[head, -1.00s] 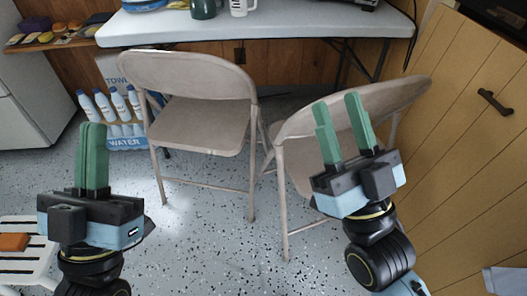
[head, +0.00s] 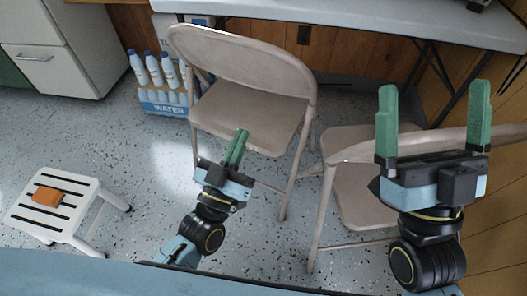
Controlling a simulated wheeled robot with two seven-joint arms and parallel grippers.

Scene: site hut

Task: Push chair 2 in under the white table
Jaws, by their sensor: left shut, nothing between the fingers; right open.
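The white table (head: 370,28) runs along the back wall. Two beige metal folding chairs stand in front of it, and I see no number on either.
A pack of water bottles (head: 165,85) stands on the floor left of the left chair. A white slatted stool (head: 70,205) with an orange thing (head: 47,195) on it stands at the left. A white cabinet (head: 65,50) is at the back left. Speckled floor between is clear.

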